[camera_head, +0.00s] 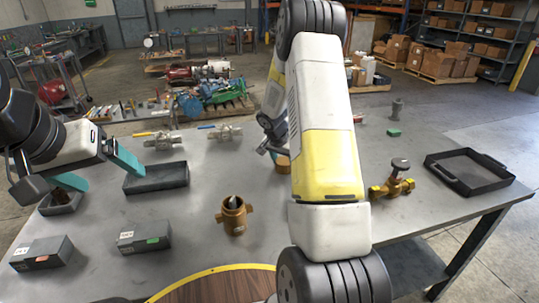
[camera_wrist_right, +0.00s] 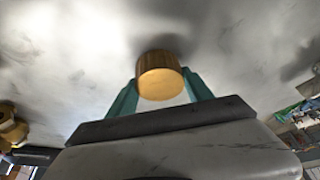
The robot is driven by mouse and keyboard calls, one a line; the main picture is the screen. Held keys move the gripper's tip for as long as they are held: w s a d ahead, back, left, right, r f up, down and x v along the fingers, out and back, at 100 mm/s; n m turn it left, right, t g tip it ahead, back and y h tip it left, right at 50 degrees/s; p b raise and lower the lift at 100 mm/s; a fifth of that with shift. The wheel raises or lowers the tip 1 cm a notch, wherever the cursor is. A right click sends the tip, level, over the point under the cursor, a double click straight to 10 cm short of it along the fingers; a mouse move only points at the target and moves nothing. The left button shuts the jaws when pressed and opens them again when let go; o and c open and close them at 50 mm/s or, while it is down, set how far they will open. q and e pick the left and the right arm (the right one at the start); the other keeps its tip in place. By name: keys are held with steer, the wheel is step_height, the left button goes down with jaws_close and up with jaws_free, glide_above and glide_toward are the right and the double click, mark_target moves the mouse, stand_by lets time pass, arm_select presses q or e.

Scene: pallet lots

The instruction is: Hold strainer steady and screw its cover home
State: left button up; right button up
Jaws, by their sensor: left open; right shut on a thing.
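The brass strainer (camera_head: 234,215) stands upright on the grey table left of my right arm, its round opening facing up, with a pale piece showing inside. My right gripper (camera_wrist_right: 160,88) is shut on the brass cover (camera_wrist_right: 158,76), a short ribbed cylinder between its teal fingers. In the head view the cover (camera_head: 283,163) shows partly behind my right arm, beyond and right of the strainer, apart from it. My left gripper (camera_head: 98,172) is open and empty, left of the strainer and apart from it. The right fingertips are mostly hidden in the head view.
A black tray (camera_head: 157,188) and small bin (camera_head: 60,208) lie near my left gripper. Dark labelled boxes (camera_head: 145,237) sit at front left. Valves (camera_head: 162,141) lie at the back. A brass valve (camera_head: 393,186) and black tray (camera_head: 460,188) are at right. Table around the strainer is clear.

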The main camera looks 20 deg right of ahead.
mark_target(286, 159)
step_height(286, 159, up, 4)
steer(key=shift+a+f, duration=0.1)
steer(key=shift+f, duration=0.05)
steer(key=s+a, duration=0.2)
steer(key=s, duration=0.2)
steer(key=s+a, duration=0.3)
steer(key=s, duration=0.2)
steer(key=s+a+r, duration=0.1)
steer(key=s+a, duration=0.2)
steer(key=s, duration=0.1)
steer(key=shift+s+a+r, duration=0.1)
steer(key=shift+s+a, duration=0.1)
steer(key=shift+s, duration=0.05)
